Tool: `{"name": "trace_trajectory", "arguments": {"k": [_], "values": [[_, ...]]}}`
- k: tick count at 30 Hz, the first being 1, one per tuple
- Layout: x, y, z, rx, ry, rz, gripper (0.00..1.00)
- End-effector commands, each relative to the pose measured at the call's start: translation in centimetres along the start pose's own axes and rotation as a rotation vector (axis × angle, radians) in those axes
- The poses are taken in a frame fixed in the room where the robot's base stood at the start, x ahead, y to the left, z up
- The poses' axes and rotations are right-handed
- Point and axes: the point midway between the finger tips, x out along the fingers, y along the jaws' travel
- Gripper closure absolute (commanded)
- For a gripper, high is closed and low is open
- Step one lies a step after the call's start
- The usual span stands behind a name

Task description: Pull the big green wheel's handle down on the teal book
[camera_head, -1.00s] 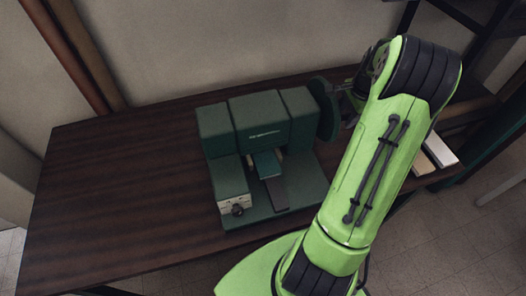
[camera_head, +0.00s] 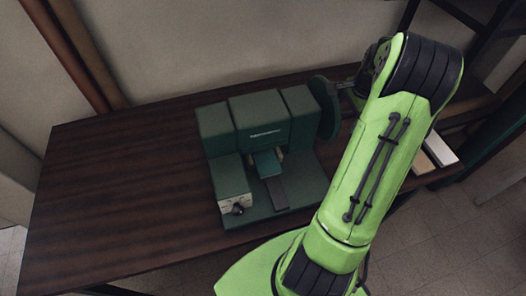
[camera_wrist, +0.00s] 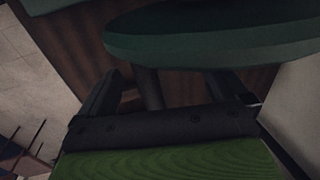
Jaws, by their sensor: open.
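The dark green press (camera_head: 238,123) stands on the brown table. A teal book (camera_head: 266,163) lies in its middle opening, below the upper block. The big green wheel (camera_head: 326,106) is on the press's right side. In the wrist view its rim (camera_wrist: 210,40) spans the top. A dark rod, apparently the wheel's handle (camera_wrist: 150,90), stands between my fingers. My gripper (camera_wrist: 165,82) is open around it, with one finger at each side. Contact cannot be made out. In the head view my arm largely hides the gripper and handle beside the wheel.
The wooden table (camera_head: 110,190) is bare left of the press. A small dark knob (camera_head: 237,209) sits on the press's front left. Pale flat items (camera_head: 438,150) lie on the right, beyond my arm. A wall closes off the back.

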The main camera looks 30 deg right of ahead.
Motion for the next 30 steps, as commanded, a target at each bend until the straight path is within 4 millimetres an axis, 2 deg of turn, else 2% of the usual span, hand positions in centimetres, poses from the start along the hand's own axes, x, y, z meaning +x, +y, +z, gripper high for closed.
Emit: {"name": "trace_trajectory", "arguments": {"k": [1,3,15,30], "values": [[-1.1,-0.1,0.0,0.001,0.001,0.0,0.0],[-2.0,-0.1,0.0,0.001,0.001,0.0,0.0],[-6.5,-0.1,0.0,0.001,0.001,-0.001,0.0],[-6.4,0.0,0.0,0.001,0.0,0.0,0.0]]}}
